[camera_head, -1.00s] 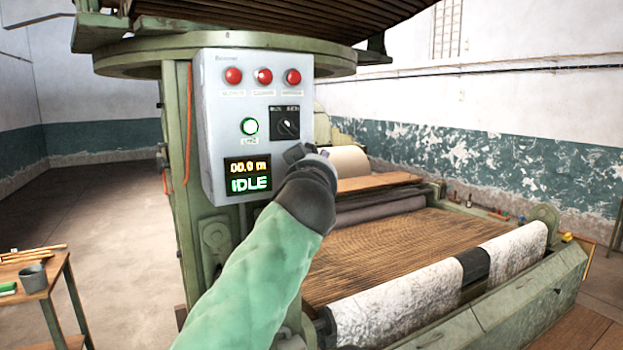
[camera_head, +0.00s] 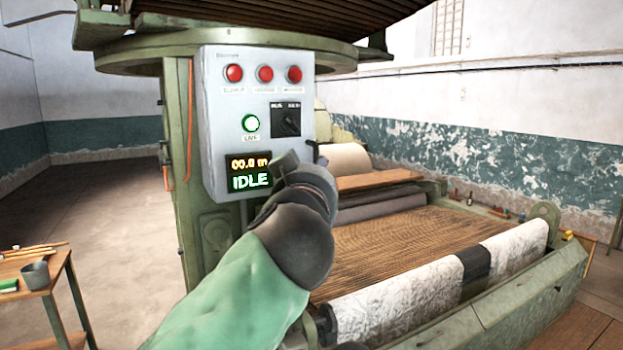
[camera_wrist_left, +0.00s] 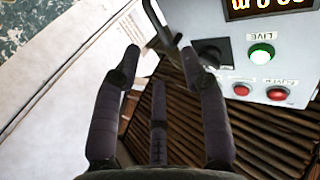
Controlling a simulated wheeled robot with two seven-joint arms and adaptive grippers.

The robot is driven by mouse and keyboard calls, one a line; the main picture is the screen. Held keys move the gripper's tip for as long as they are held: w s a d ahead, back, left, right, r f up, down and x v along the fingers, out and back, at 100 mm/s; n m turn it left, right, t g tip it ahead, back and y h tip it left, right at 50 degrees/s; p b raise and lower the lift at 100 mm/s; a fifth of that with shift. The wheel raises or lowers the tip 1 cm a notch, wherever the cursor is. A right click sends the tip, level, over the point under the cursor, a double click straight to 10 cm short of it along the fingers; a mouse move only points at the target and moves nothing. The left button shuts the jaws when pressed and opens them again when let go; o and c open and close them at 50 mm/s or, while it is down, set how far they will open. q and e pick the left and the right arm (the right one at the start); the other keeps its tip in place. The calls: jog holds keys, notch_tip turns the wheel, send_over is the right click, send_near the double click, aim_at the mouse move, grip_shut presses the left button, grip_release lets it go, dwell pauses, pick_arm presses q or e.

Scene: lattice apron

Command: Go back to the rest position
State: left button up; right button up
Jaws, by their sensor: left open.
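My left gripper (camera_head: 298,165) is in front of the lower right part of the grey control panel (camera_head: 226,110), mostly hidden behind its own wrist in the head view. In the left wrist view its dark fingers (camera_wrist_left: 160,54) are spread with nothing between them. The panel (camera_wrist_left: 278,42) shows upside down there, with the black rotary switch (camera_wrist_left: 212,50) just beyond the right finger. In the head view the switch (camera_head: 286,120) is above the gripper. The green lamp (camera_head: 250,123) is lit and the display (camera_head: 250,171) reads IDLE. My right gripper is not in view.
The green column (camera_head: 176,150) carries the panel. A wide lattice bed (camera_head: 400,250) with a white roll (camera_head: 400,303) at its front edge lies right of my arm. A small wooden table (camera_head: 30,278) with a grey cup (camera_head: 35,274) stands at left. Open floor lies behind it.

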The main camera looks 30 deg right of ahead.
pick_arm(q)
jog(key=shift+s+a, duration=0.2)
jog(key=shift+s, duration=0.1)
dwell(0.4)
